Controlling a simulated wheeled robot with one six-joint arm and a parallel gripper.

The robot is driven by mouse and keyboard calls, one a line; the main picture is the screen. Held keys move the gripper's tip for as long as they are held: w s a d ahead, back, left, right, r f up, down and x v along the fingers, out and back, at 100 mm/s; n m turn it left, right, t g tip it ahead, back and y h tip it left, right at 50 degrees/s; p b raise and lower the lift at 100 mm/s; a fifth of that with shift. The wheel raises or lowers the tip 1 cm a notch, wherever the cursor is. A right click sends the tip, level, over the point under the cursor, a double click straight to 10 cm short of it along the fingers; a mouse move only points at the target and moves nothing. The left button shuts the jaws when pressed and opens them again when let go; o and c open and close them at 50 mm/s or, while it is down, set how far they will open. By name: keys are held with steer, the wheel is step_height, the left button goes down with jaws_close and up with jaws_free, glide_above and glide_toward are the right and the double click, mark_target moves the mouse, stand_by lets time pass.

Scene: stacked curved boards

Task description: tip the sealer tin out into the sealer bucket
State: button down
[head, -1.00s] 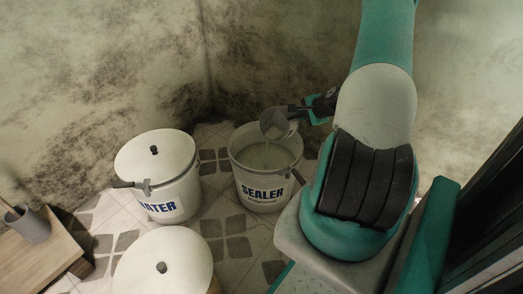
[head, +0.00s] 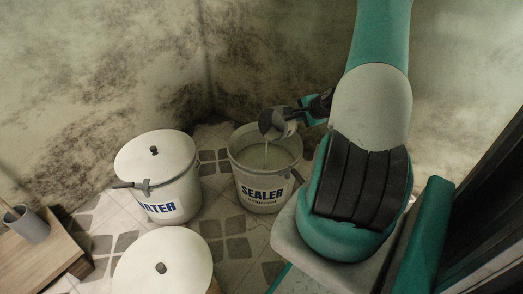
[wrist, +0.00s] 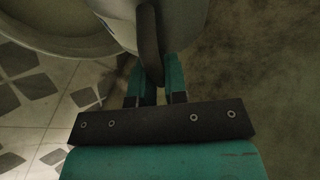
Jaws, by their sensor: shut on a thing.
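My gripper (head: 307,113) is shut on the handle of the sealer tin (head: 290,128), held over the right side of the sealer bucket. The tin is tilted with its dark mouth toward the left, and a thin pale stream falls from its lip into the bucket. The white sealer bucket (head: 262,193) stands open on the floor, with pale liquid inside. In the wrist view the fingers (wrist: 157,85) close on the dark handle, with the tin (wrist: 181,22) beyond and the bucket's rim (wrist: 66,48) at the upper left.
A lidded white water bucket (head: 158,178) stands left of the sealer bucket. Another white lid (head: 162,268) is in front. A wooden surface with a grey cup (head: 30,224) is at the far left. Stained walls (head: 100,65) meet behind the buckets.

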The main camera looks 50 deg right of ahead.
steer(key=shift+w+a+r+n+h, duration=0.15)
steer(key=shift+a+r+h, duration=0.15)
steer(key=shift+a, duration=0.35)
steer(key=shift+s+a+r+n+h, duration=0.15)
steer(key=shift+a+r+h, duration=0.15)
steer(key=shift+a, duration=0.3)
